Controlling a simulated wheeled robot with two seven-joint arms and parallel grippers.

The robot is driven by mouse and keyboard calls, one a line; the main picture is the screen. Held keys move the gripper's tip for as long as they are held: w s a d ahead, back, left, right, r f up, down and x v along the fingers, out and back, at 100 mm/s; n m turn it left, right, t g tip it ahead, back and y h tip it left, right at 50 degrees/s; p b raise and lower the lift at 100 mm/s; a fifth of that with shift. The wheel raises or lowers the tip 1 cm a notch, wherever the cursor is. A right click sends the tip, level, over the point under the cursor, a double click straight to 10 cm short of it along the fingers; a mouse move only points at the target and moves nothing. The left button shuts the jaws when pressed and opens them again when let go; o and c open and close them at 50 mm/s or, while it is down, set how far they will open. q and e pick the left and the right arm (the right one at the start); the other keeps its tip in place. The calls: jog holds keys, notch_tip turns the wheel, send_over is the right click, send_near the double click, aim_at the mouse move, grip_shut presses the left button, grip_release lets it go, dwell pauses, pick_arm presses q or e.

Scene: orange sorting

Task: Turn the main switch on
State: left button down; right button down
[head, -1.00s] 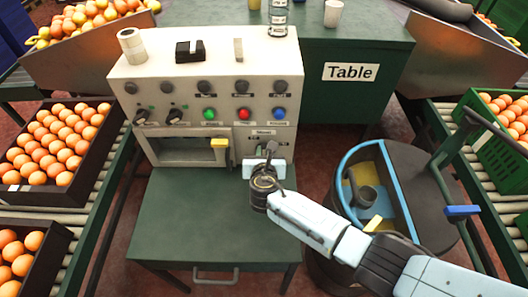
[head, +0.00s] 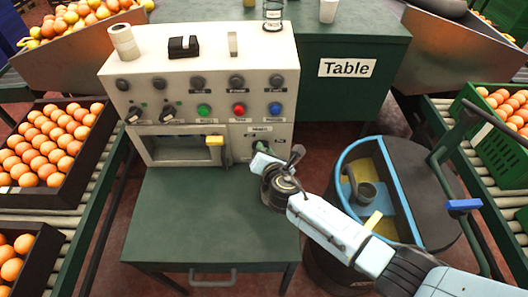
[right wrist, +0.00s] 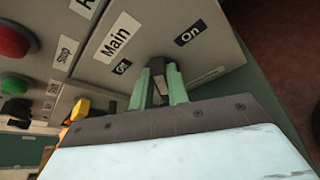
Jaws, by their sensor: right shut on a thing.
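The main switch (right wrist: 158,66) is a dark knob on the cream control panel (head: 230,82), below the "Main" label (right wrist: 115,37). The "Off" label (right wrist: 122,67) is on its left and the "On" label (right wrist: 190,33) on its right in the right wrist view. My right gripper (right wrist: 160,84) is shut on the switch, with a green finger on each side. In the head view my right gripper (head: 263,160) is at the panel's lower right and hides the switch. I cannot tell which label the switch points to. My left gripper is not in view.
Green, red (head: 239,109) and blue buttons and several dark knobs are on the panel. A yellow handle (head: 214,140) is at the panel's opening. A round bin (head: 410,190) stands at the right. Orange crates (head: 82,193) lie on the left conveyor.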

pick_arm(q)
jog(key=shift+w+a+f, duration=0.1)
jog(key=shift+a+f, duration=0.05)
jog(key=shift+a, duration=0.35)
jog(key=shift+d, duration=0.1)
pick_arm(e)
jog(key=c, duration=1.4)
grip_release()
jog(key=shift+f, duration=0.1)
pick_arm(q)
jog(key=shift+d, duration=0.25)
pick_arm(e)
jog(key=shift+o, duration=0.2)
